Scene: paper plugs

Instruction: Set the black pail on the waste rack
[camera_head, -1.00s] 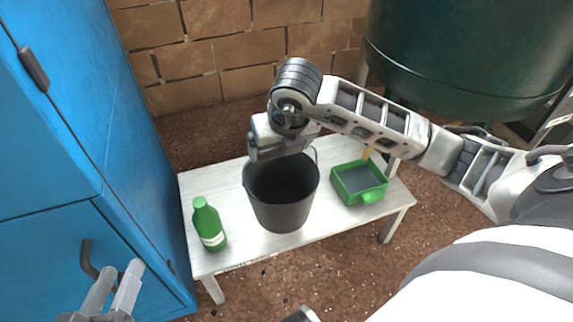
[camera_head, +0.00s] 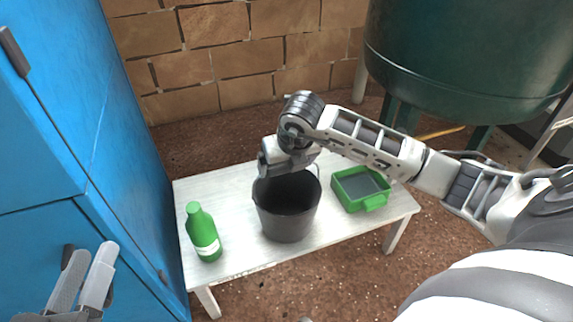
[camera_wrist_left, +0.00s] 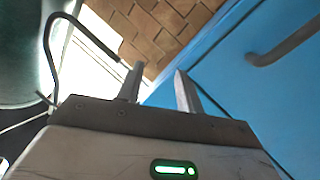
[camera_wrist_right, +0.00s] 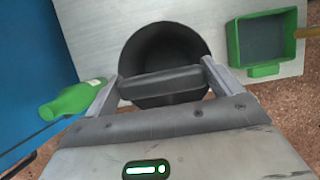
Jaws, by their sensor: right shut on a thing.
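I cannot tell whether the bench is the waste rack.
A green bottle (camera_head: 203,235) stands left of the pail. A green tray (camera_head: 361,190) lies to its right. The blue cabinet (camera_head: 75,150) borders the bench on the left. A dark green tank (camera_head: 465,55) stands behind right, and a brick wall (camera_head: 230,60) behind.

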